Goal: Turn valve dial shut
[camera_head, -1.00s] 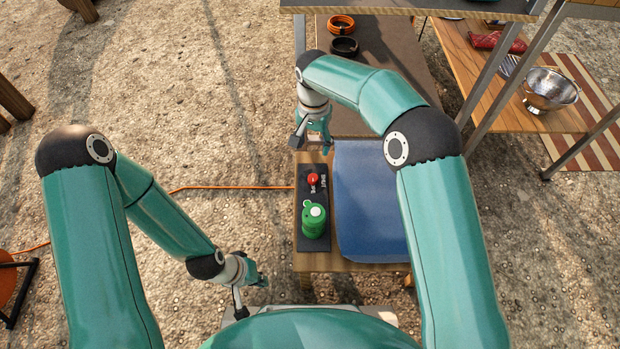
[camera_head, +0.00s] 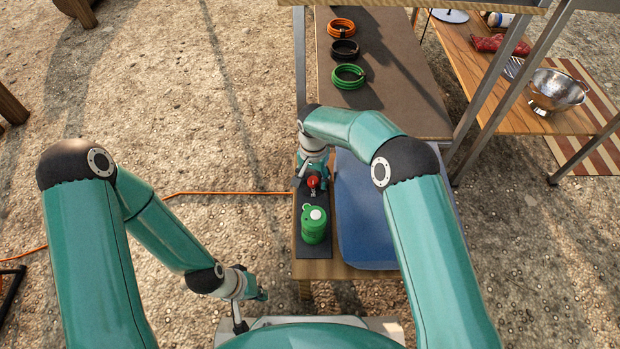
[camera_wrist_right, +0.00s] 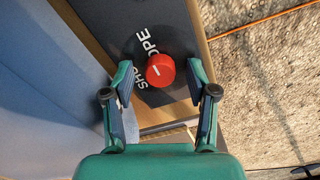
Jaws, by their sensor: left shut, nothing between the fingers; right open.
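The valve dial (camera_head: 313,182) is a small red knob on a dark panel (camera_head: 304,250) on the wooden bench. My right gripper (camera_wrist_right: 160,66) is open, with one finger on each side of the dial and a visible gap on both sides. In the head view my right gripper (camera_head: 313,175) hides the panel's far part. My left gripper (camera_head: 262,294) is shut and empty, low beside the bench's left side.
A blue padded surface (camera_head: 370,230) lies to the right. An orange cable (camera_head: 230,193) runs left over the gravel. Coiled cables (camera_head: 348,76) lie on the shelf behind.

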